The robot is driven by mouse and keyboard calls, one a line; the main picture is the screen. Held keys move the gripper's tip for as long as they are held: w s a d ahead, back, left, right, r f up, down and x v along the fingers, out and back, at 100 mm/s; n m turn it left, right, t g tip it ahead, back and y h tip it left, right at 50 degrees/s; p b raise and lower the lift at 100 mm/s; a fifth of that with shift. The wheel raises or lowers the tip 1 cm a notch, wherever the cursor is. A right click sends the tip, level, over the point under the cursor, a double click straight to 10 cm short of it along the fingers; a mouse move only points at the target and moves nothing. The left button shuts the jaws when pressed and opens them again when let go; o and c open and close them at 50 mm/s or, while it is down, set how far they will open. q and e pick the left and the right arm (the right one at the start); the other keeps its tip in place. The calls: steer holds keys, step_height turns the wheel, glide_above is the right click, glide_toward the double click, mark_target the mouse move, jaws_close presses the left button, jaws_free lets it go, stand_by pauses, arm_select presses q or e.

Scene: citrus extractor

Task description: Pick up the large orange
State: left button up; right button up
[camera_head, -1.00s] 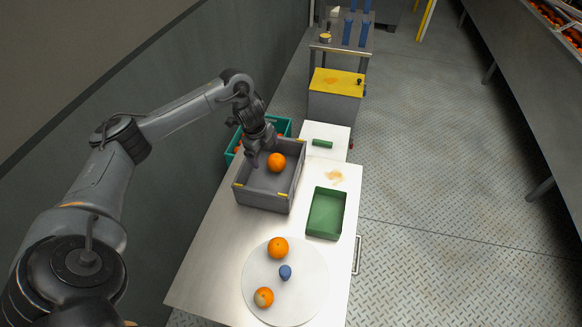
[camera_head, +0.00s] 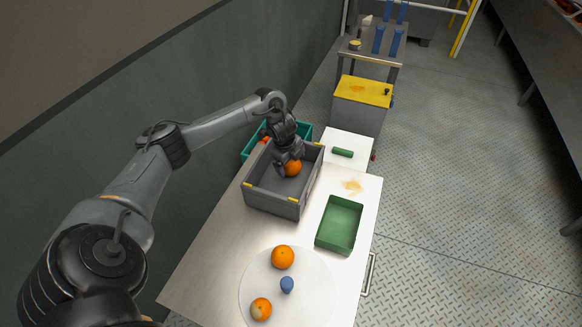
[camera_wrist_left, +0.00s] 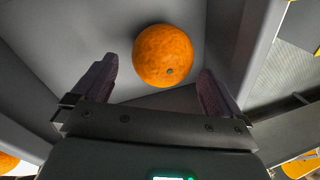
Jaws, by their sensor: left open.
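One orange (camera_head: 293,168) lies inside the grey crate (camera_head: 262,197), and it also shows in the left wrist view (camera_wrist_left: 163,55). Two more oranges lie on the round white board: one toward the back (camera_head: 283,257) and one toward the front (camera_head: 261,309). My left gripper (camera_head: 288,170) is over the crate, beside the orange in the head view. In the left wrist view its two fingers (camera_wrist_left: 158,85) are apart, and the orange appears beyond and between their tips, not gripped. My right gripper is not in view.
A green tray (camera_head: 324,238) stands right of the crate. A small blue object (camera_head: 287,285) sits between the oranges on the round white board (camera_head: 318,290). A teal crate (camera_head: 249,147) is behind the grey crate's left side. Crate walls surround the gripper.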

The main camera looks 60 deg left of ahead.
mark_target(292, 162)
arm_select(q)
steer(key=shift+b+x, duration=0.35)
steer(key=shift+x, duration=1.5)
steer(key=shift+c, duration=0.2)
steer(key=c, duration=1.1)
